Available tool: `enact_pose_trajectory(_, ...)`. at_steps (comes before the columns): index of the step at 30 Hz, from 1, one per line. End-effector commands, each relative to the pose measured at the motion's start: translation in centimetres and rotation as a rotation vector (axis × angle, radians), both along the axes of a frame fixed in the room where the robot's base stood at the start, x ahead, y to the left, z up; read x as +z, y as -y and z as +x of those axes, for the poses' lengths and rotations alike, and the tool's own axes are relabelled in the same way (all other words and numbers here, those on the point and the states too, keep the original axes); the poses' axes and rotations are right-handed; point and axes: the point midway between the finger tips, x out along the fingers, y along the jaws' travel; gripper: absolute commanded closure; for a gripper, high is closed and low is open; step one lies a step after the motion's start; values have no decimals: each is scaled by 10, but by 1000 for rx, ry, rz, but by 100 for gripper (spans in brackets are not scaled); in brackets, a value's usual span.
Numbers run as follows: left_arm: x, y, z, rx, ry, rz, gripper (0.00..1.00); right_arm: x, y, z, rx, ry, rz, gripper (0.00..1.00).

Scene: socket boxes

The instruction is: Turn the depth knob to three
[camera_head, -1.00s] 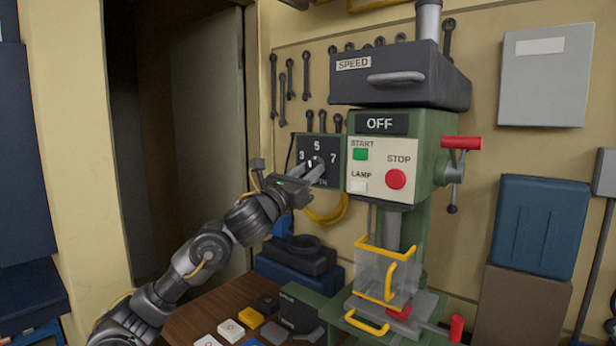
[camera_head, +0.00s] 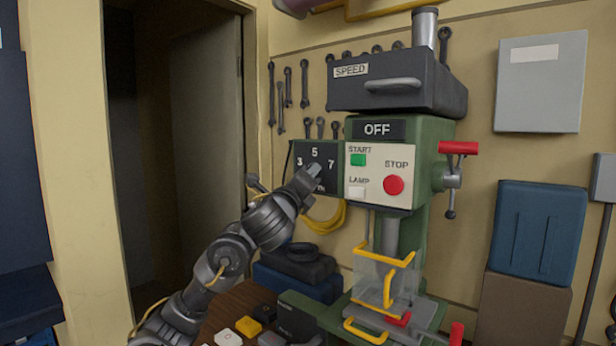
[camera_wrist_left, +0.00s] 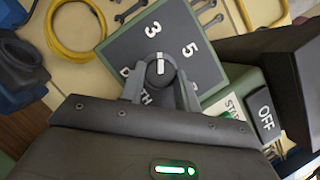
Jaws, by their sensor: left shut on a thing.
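The depth panel (camera_head: 304,151) is a dark plate on the green drill press head, marked 3, 5 and 7. My left gripper (camera_head: 311,175) is at the panel's lower middle and covers the knob in the head view. In the left wrist view the dark round knob (camera_wrist_left: 159,67) sits between the two fingers of my left gripper (camera_wrist_left: 160,85), which is shut on it. The knob's white mark runs roughly in line with the 3 (camera_wrist_left: 153,29). The 7 is mostly hidden by a finger there. My right gripper is not in view.
The control plate (camera_head: 380,175) with START, STOP and LAMP is just right of the depth panel. A yellow cable loop (camera_head: 325,220) hangs below it. The SPEED housing (camera_head: 395,85) juts out above. A clear guard (camera_head: 385,275) with yellow edges stands below.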

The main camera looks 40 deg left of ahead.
Motion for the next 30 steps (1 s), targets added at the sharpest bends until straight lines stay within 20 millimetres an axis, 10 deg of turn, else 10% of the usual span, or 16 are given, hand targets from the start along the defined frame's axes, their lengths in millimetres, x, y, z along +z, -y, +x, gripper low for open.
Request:
enact_pose_trajectory(22,2,0,-1,0,5,-90,91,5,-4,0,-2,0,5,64)
enact_pose_trajectory(23,2,0,-1,0,5,-90,67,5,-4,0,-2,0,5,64)
enact_pose_trajectory(30,1,0,0,0,3,-88,46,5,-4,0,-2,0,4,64)
